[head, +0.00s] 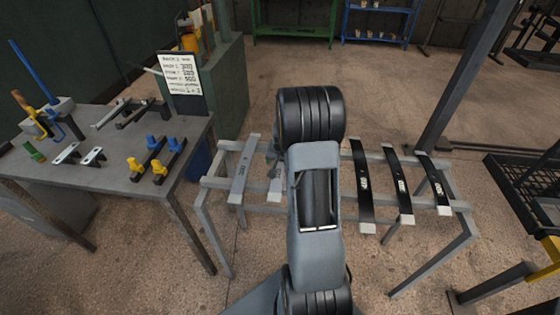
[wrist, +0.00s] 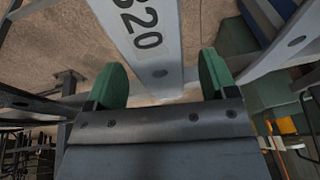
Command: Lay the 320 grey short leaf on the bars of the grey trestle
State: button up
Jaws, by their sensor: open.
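In the wrist view, the 320 grey leaf (wrist: 158,50) runs between the green-padded fingers of my gripper (wrist: 163,84). The fingers are open, one on each side of the leaf near a dark hole, with a gap on both sides.
Several black leaves with pale ends, such as this one (head: 362,186), lie across the trestle's right part. A workbench (head: 110,185) with tools and a sign (head: 182,83) is at left. A dark rack (head: 525,185) stands at right. Floor behind the trestle is open.

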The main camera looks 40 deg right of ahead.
jog(key=shift+s+f, duration=0.1)
jog(key=v, duration=1.4)
jog(key=s+a+r+n+p, duration=0.1)
jog(key=s+a+r+n, duration=0.1)
jog(key=a, duration=0.5)
jog(key=s+a+r+n+p, duration=0.1)
jog(key=s+a+r+n, duration=0.1)
jog(key=s+a+n, duration=0.2)
jog(key=s+a+r+n+y+p, duration=0.1)
jog(key=s+a+r+n, duration=0.1)
jog(key=s+a, duration=0.5)
jog(key=a+n, duration=0.1)
jog(key=a, duration=0.3)
jog(key=shift+s+r, duration=0.25)
jog(key=shift+s, duration=0.1)
jog(key=shift+c, duration=0.3)
